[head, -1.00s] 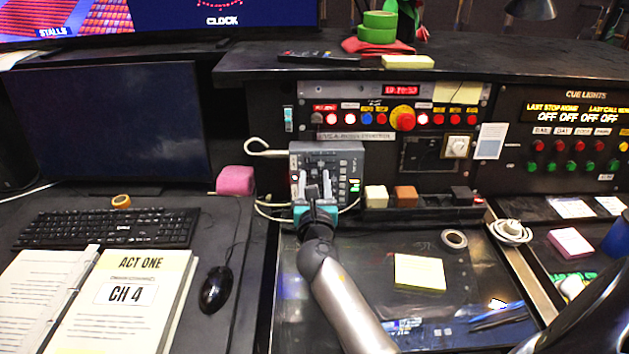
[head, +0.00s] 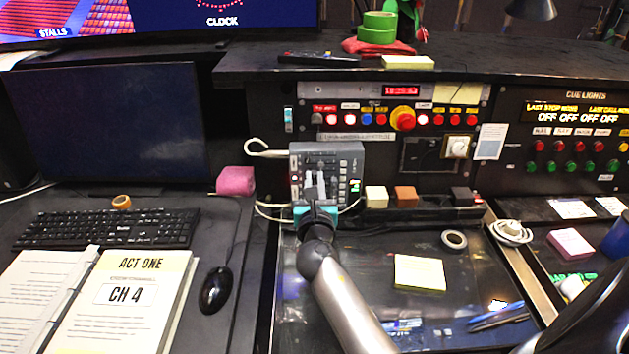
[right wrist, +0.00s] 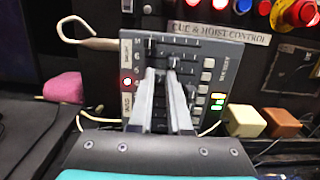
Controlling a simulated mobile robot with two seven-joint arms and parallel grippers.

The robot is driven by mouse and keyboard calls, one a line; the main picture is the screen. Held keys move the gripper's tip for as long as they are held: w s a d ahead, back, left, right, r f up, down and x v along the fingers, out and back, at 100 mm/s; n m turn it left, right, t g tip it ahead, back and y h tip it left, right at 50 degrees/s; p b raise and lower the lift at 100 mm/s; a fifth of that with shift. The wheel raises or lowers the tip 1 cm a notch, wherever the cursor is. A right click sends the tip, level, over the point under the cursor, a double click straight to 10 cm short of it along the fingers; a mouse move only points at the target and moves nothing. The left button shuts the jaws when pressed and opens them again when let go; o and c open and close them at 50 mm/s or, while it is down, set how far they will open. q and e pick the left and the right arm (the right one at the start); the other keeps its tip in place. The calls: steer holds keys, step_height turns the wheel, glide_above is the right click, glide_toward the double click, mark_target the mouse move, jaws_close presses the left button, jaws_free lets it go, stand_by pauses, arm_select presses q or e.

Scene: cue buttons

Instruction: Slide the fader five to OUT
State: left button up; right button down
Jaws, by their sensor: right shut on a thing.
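The grey fader box (head: 346,160) stands upright against the console below the row of lit buttons. It also shows in the right wrist view (right wrist: 222,50), with slots and small caps on its face and a red light at its left. My right gripper (head: 314,174) is in front of the box, its fingers close together against the fader face. In the right wrist view its fingertips (right wrist: 161,76) are shut on a fader cap, mostly hidden between them. My left gripper is not in view.
A pink block (head: 236,180) lies left. A red stop button (head: 403,118) is above. The desk around the yellow notes (head: 419,273) is mostly open.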

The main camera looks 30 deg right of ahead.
stand_by(0.8)
steer(key=s+d, duration=0.1)
steer(key=d+p, duration=0.1)
steer(key=d, duration=0.1)
steer(key=s+d, duration=0.1)
steer(key=shift+s+d, duration=0.15)
steer(key=shift+s, duration=0.15)
steer(key=c, duration=0.8)
jaws_free()
steer(key=shift+c, duration=0.2)
steer(key=shift+s, duration=0.1)
steer(key=v, duration=1.5)
